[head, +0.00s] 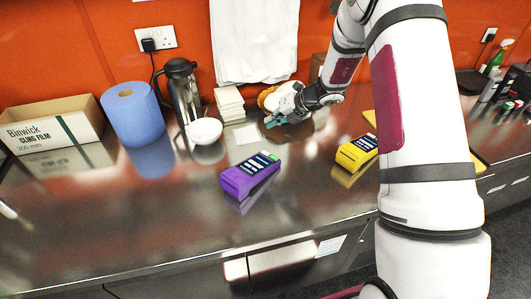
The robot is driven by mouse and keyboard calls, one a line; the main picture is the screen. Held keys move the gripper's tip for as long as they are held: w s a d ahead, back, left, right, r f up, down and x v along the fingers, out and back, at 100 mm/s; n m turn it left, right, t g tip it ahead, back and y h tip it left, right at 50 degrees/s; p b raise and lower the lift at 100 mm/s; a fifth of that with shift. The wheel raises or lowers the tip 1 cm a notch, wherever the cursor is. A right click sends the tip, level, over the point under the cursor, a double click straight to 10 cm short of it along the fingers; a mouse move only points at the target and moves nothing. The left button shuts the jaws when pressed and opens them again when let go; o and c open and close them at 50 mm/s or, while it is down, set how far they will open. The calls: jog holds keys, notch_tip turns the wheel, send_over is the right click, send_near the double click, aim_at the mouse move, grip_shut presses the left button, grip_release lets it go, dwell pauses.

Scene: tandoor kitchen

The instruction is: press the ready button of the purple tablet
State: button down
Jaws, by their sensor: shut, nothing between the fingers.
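The purple tablet (232,181) is a wedge-shaped block on the steel counter in the head view. Its sloped dark screen shows light text lines and a small green patch at the upper right end. Which mark is the ready button is too small to tell. My gripper (272,122) is shut and empty. It is above the counter, behind and slightly right of the purple tablet, apart from it. Nothing covers the tablet.
A yellow tablet (348,159) stands to the right, close to my arm. A white bowl (205,131), a stack of white tiles or napkins (229,103), a dark jug (182,88), a blue roll (133,115) and a cling film box (50,124) stand behind left. The counter front is clear.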

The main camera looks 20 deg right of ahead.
jog(key=shift+f, duration=0.1)
jog(key=shift+s+a+f+b, duration=0.1)
jog(key=shift+s+a+f, duration=0.05)
jog(key=shift+f, duration=1.25)
jog(key=shift+s+a+f+b, duration=0.1)
jog(key=shift+a+f+b, duration=0.1)
jog(key=shift+f, duration=1.25)
jog(key=shift+s+a+f+b, duration=0.1)
jog(key=shift+s+a+f, duration=0.05)
jog(key=shift+f, duration=1.25)
jog(key=shift+f, duration=0.15)
jog(key=shift+f, duration=0.25)
jog(key=shift+a+f, duration=0.1)
jog(key=shift+f, duration=0.3)
jog(key=shift+r, duration=0.85)
jog(key=shift+r, duration=0.1)
jog(key=shift+w+d+r, duration=0.1)
jog(key=shift+d+r, duration=0.1)
jog(key=shift+r, duration=1)
jog(key=shift+w+d+r, duration=0.1)
jog(key=shift+d+r, duration=0.05)
jog(key=shift+r, duration=1)
